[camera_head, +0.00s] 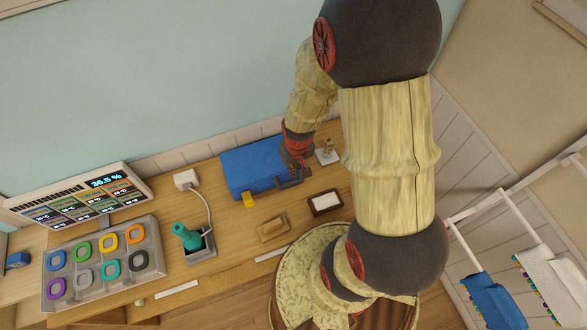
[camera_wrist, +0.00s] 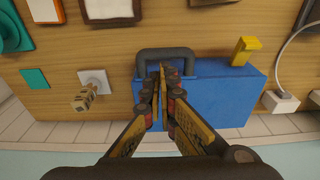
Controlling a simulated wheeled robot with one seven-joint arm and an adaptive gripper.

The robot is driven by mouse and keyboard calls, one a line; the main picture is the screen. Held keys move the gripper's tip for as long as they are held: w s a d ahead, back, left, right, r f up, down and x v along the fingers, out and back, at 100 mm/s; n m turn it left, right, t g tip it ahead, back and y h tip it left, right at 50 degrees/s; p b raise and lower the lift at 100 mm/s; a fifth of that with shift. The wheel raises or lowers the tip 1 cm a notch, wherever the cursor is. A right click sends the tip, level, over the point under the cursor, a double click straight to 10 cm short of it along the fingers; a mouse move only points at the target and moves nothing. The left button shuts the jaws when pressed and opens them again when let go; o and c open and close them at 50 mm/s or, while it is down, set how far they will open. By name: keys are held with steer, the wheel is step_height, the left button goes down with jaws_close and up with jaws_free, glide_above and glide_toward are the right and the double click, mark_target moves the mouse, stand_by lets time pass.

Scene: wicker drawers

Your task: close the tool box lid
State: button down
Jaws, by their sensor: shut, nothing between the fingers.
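The blue tool box (camera_head: 245,168) lies on the wooden worktop near the back wall. Its lid appears to be down, but I cannot tell whether it is fully flush. It has a dark handle (camera_wrist: 165,52) and a yellow latch (camera_head: 248,200) on its front side; the latch sticks out in the wrist view (camera_wrist: 245,50). My gripper (camera_head: 294,168) is at the right end of the box. In the wrist view my shut, empty fingers (camera_wrist: 170,72) are over the blue surface, close to the handle, and hide part of the box. I cannot tell whether they touch it.
A small wooden object on a white plate (camera_head: 326,156) stands right of the box. A dark tray (camera_head: 325,203) and a wooden block (camera_head: 272,228) lie in front. A teal object (camera_head: 187,237), a charger with cable (camera_head: 186,179) and a rack of coloured rings (camera_head: 105,262) are left.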

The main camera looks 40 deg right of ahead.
steer(key=s+a+r, duration=0.1)
steer(key=s+r, duration=0.3)
steer(key=r, duration=0.2)
steer(key=shift+s+r, duration=0.2)
steer(key=shift+r, duration=0.1)
steer(key=shift+a, duration=0.15)
